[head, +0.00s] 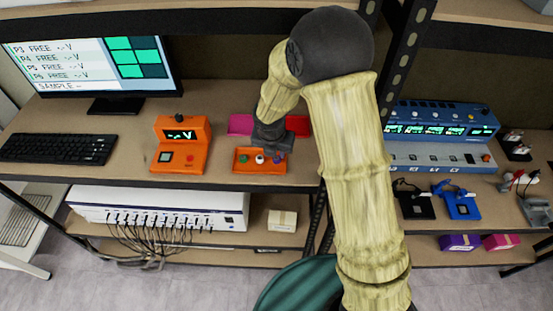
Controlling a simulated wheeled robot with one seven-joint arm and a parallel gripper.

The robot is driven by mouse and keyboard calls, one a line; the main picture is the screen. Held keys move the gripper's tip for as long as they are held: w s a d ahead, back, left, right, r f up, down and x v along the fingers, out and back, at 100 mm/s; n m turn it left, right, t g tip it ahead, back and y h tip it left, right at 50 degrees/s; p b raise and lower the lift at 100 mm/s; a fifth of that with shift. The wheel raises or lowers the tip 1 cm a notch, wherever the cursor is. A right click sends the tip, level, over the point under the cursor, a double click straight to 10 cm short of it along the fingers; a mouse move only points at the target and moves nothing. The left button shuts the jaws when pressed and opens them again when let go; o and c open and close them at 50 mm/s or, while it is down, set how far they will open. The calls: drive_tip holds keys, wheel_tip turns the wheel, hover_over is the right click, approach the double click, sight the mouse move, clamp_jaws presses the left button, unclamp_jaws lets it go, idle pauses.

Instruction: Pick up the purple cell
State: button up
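An orange tray (239,169) sits near the front edge of the bench. In it stand small cells: a green one (243,158), a white one (259,159) and the purple cell (277,160) at the right. My dark gripper (276,150) points down at the right part of the tray, right over or at the purple cell. Its fingers are too small and dark to tell whether they are open or touch the cell. My arm hides the area right of the tray.
A pink tray (240,124) and a red tray (298,125) lie behind the gripper. An orange meter (181,148) stands left of the orange tray, with a keyboard (58,148) and monitor (92,62) farther left. A blue instrument (441,120) is at right.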

sight(276, 160)
drive_tip(key=shift+p+x, duration=0.75)
drive_tip(key=shift+x, duration=1.6)
drive_tip(key=shift+w, duration=0.1)
drive_tip(key=shift+c, duration=0.4)
drive_tip(key=c, duration=0.5)
